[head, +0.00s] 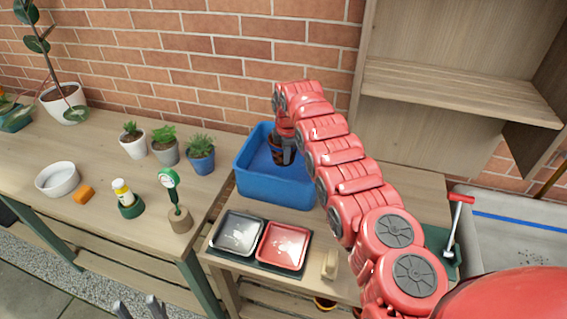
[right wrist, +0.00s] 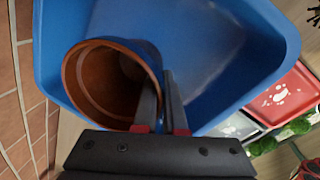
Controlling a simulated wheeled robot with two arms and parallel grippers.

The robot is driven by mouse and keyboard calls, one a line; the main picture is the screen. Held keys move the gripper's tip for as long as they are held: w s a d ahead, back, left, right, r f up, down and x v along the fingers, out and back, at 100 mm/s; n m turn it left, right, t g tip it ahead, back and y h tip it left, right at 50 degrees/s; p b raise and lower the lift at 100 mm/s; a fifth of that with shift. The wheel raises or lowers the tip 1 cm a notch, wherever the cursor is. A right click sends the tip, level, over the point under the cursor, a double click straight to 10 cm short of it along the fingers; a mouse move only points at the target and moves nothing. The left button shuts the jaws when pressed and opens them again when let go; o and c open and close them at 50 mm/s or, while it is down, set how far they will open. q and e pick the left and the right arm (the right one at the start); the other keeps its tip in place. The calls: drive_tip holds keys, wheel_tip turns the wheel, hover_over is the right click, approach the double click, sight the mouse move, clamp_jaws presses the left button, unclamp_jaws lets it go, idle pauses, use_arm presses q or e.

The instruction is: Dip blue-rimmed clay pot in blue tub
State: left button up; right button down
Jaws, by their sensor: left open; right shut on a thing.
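The blue tub (head: 290,191) stands on the lower wooden table, against the brick wall. The clay pot (head: 275,157) is over or in the tub's mouth at its back left; I cannot tell how deep it sits. In the right wrist view the brown pot (right wrist: 85,88) shows its open mouth, with blue on its outer side, in front of the tub (right wrist: 215,60). My right gripper (right wrist: 161,85) is shut on the pot's wall, one finger inside the mouth and one outside. My left gripper (head: 139,303) is open and empty at the bottom edge of the head view.
A grey tray (head: 237,233) and a red tray (head: 283,246) lie in front of the tub. A wooden shelf (head: 455,90) rises at the right.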

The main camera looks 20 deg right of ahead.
wheel_tip(320, 180, up, 4)
drive_tip(key=shift+w+r, duration=0.1)
drive_tip(key=shift+r+p, duration=0.65)
drive_tip(key=shift+r, duration=0.3)
drive_tip(key=shift+r+p, duration=0.7)
drive_tip(key=shift+r, duration=0.6)
drive_tip(key=shift+r, duration=0.1)
wheel_tip(320, 180, up, 3)
drive_tip(key=shift+f+p, duration=0.1)
drive_tip(key=shift+p, duration=1.05)
